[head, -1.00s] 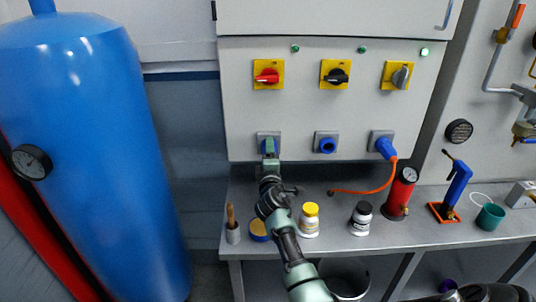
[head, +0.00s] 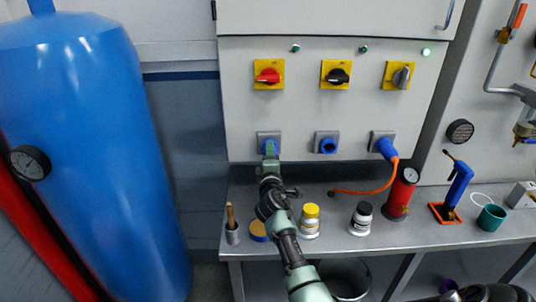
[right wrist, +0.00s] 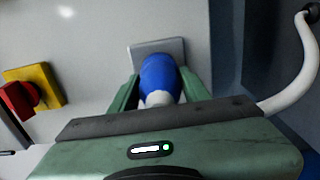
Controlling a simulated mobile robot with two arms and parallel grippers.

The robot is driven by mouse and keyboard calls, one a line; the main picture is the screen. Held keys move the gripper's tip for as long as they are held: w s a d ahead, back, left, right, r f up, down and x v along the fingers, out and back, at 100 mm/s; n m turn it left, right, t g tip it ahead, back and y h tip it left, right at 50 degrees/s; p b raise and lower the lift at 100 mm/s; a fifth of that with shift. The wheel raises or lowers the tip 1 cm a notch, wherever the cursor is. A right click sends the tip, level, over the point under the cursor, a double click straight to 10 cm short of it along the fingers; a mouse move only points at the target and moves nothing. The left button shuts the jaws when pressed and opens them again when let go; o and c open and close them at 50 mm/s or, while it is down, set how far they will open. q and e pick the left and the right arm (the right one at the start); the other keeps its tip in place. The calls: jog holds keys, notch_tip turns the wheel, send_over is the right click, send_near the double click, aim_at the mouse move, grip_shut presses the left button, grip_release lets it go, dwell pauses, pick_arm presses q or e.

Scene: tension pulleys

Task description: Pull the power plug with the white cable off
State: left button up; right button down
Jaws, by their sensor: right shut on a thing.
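The power plug with the white cable has a blue body (right wrist: 159,74) and a white collar at its back. It is at the grey plate of the left socket (right wrist: 155,47) on the cabinet front. In the head view the blue plug (head: 270,146) shows just above my right gripper (head: 269,160). My right gripper's green fingers are shut on the plug from both sides in the right wrist view. I cannot tell how deep the plug sits. The white cable (right wrist: 296,82) curves out at the right of the wrist view. My left gripper is not in view.
A middle blue socket (head: 327,146) is empty. A blue plug with an orange cable (head: 385,147) is at the right socket. Rotary switches, including a red one (head: 268,75), sit above. Bottles, such as the yellow-capped one (head: 310,221), stand on the bench (head: 405,238) below.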

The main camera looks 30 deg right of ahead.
jog(key=shift+s+a+f, duration=0.1)
jog(key=shift+s+a, duration=0.1)
jog(key=shift+s, duration=0.05)
jog(key=shift+s+a+r, duration=0.25)
jog(key=shift+s+a, duration=0.05)
jog(key=shift+s, duration=0.2)
jog(key=shift+s+a+f+p, duration=0.15)
jog(key=shift+s+a+p, duration=0.1)
jog(key=shift+s+p, duration=0.2)
jog(key=shift+p+v, duration=0.3)
jog(key=shift+v, duration=1.25)
